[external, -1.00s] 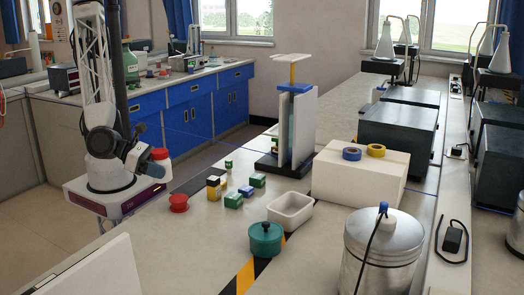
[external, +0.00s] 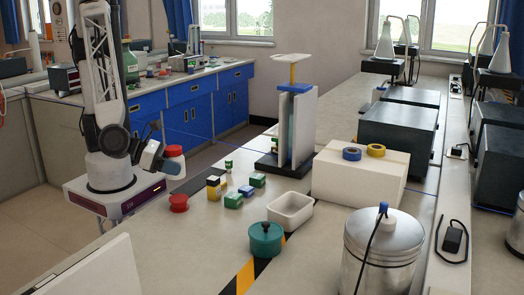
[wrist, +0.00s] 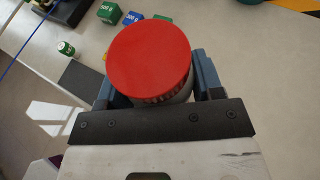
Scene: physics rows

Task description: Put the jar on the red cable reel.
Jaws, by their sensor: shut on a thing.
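The jar (external: 174,166) is white with a red lid. My gripper (external: 169,163) is shut on it and holds it in the air, close to upright, at the left edge of the table in the external view. In the wrist view the red lid of the jar (wrist: 150,55) fills the space between the fingers of my gripper (wrist: 155,88) and hides most of its body. The red cable reel (external: 179,203) stands on the table, below and slightly right of the jar in the external view. I cannot make out the reel in the wrist view.
Several small green, blue and yellow blocks (external: 257,180) stand right of the reel. A white tray (external: 291,223), a teal lidded pot (external: 265,239) and a dark stand with upright panels (external: 285,168) are farther right. A dark mat (external: 199,180) lies behind the reel.

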